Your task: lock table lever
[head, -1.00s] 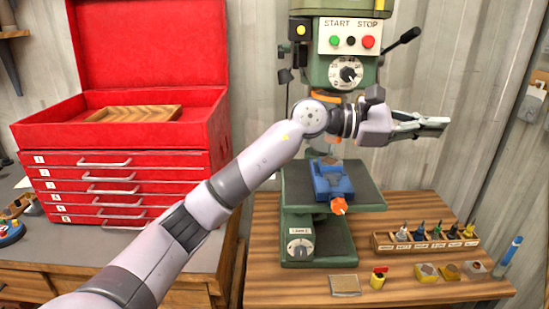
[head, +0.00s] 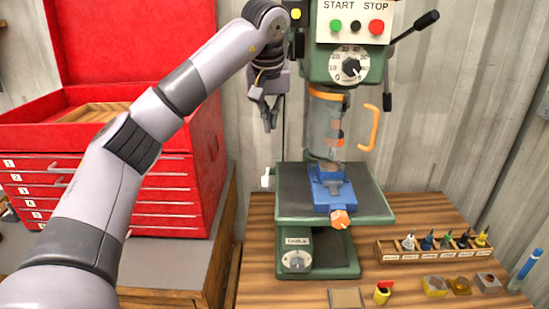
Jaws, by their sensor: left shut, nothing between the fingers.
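The green drill press table (head: 290,204) stands in the middle of the head view. A small lever with a white end (head: 266,178) sticks out at the table's left edge, which I take to be the table lever. Its pivot is hidden, and I cannot tell whether it is locked. My left gripper (head: 269,126) points down, shut and empty, left of the drill column. In the picture it is above the lever and apart from it. My right gripper is out of view.
A blue vise (head: 327,187) with an orange knob sits on the table below an orange-trimmed guard (head: 326,120). A red tool chest (head: 197,165) stands at left. A rack of small bottles (head: 430,254) and several small blocks lie on the wooden bench (head: 262,285).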

